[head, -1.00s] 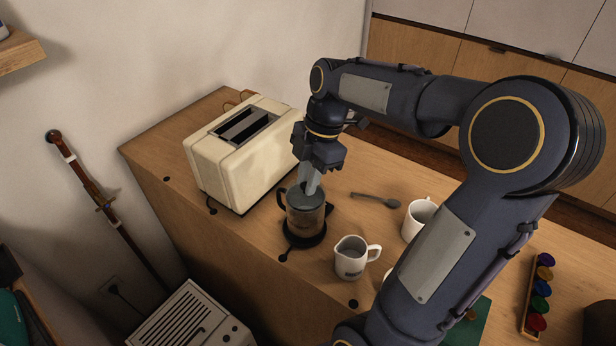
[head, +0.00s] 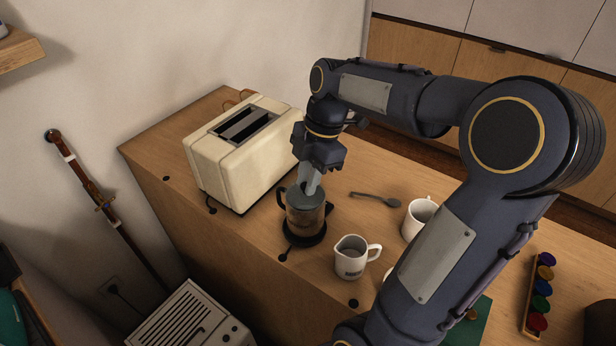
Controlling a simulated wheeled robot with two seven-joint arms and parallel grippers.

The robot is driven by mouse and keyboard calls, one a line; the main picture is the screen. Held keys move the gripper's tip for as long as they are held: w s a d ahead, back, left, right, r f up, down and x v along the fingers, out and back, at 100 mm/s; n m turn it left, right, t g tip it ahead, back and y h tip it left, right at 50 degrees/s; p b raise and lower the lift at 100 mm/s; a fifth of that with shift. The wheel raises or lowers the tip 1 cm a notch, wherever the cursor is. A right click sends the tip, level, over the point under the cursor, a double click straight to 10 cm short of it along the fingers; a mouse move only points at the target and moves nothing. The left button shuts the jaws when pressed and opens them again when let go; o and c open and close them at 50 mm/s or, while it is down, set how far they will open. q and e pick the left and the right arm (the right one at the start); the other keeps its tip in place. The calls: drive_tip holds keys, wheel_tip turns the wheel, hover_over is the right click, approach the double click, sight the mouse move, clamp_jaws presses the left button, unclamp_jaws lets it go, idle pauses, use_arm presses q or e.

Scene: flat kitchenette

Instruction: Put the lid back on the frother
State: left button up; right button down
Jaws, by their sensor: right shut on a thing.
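The frother (head: 304,222) is a dark, see-through jug with a black handle, standing on a round black base on the wooden counter. The grey lid (head: 305,200) is at the top of the frother, level with its rim. Whether it is fully seated cannot be told. My right gripper (head: 309,184) points down above the frother, its grey fingers shut on the lid and partly hiding it. My left gripper is not in view.
A cream toaster (head: 225,170) stands close left of the frother. A white pitcher (head: 350,262), a white mug (head: 417,219) and a dark spoon (head: 376,199) lie to the right. A rack of coloured capsules (head: 540,293) is farther right on the counter (head: 385,168).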

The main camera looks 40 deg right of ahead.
idle(0.4)
drive_tip(key=c, duration=1.3)
unclamp_jaws()
drive_tip(key=shift+o, duration=0.7)
drive_tip(key=o, duration=0.4)
drive_tip(key=shift+r, duration=0.1)
drive_tip(key=shift+r+p, duration=2.75)
drive_tip(key=shift+r, duration=0.65)
